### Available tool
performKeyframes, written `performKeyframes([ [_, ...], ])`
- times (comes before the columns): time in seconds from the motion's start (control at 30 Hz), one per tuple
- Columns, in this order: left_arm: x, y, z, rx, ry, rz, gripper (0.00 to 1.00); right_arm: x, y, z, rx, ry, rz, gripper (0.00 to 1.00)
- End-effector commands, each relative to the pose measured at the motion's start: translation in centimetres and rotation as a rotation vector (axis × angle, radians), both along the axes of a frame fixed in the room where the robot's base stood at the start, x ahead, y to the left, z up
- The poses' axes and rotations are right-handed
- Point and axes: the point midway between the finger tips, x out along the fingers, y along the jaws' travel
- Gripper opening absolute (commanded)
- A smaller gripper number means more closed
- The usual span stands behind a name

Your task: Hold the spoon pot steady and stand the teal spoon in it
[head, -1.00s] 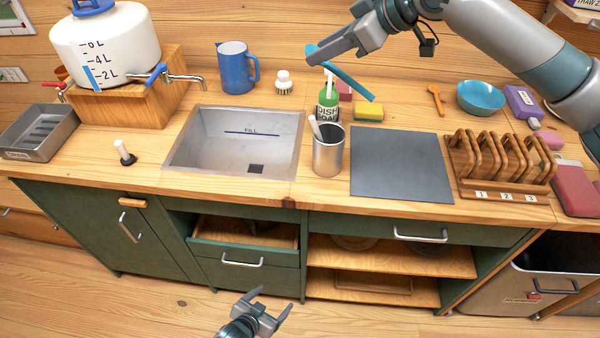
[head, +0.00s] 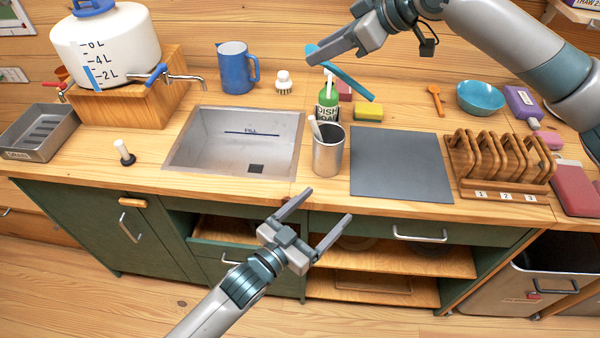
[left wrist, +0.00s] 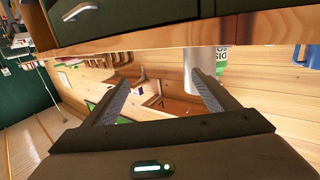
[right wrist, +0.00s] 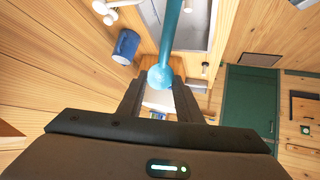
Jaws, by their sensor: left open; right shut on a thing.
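The spoon pot (head: 328,152) is a silver cylinder standing upright on the wooden counter, right of the sink, with a pale-handled utensil leaning in it. In the left wrist view the pot (left wrist: 198,62) shows near the right finger, apart from it. My left gripper (head: 329,205) is open and empty, in front of the counter edge and below the pot in the picture. My right gripper (head: 322,52) is shut on the teal spoon (head: 352,82), held tilted in the air above the soap bottle. The spoon's rounded end (right wrist: 160,77) shows between the right fingers.
A soap bottle (head: 327,98) and yellow sponge (head: 369,111) stand behind the pot. A dark mat (head: 400,163) lies right of it, then a wooden rack (head: 500,160). The sink (head: 235,143) is left. The counter's front edge lies between my left gripper and the pot.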

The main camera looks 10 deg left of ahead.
Motion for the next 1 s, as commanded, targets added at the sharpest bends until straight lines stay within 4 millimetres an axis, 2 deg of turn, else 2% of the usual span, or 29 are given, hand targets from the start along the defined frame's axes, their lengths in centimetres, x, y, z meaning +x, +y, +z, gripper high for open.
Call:
performKeyframes([
  [0.1,3.0,2.3,1.7,-0.013,-0.008,0.038,0.80,0.0,0.0,0.0,0.000,0.000,0.000,0.11],
  [0.3,6.0,5.0,3.9,-0.031,-0.016,0.076,0.80,0.0,0.0,0.0,0.000,0.000,0.000,0.11],
  [0.5,6.7,5.6,4.4,-0.038,-0.017,0.084,0.80,0.0,0.0,0.0,0.000,0.000,0.000,0.11],
  [0.83,6.8,5.6,4.4,-0.037,-0.016,0.084,0.80,0.0,0.0,0.0,0.000,0.000,0.000,0.11],
  [1.0,7.4,5.2,4.4,-0.038,-0.017,0.084,0.80,0.0,0.0,0.0,0.000,0.000,0.000,0.11],
])
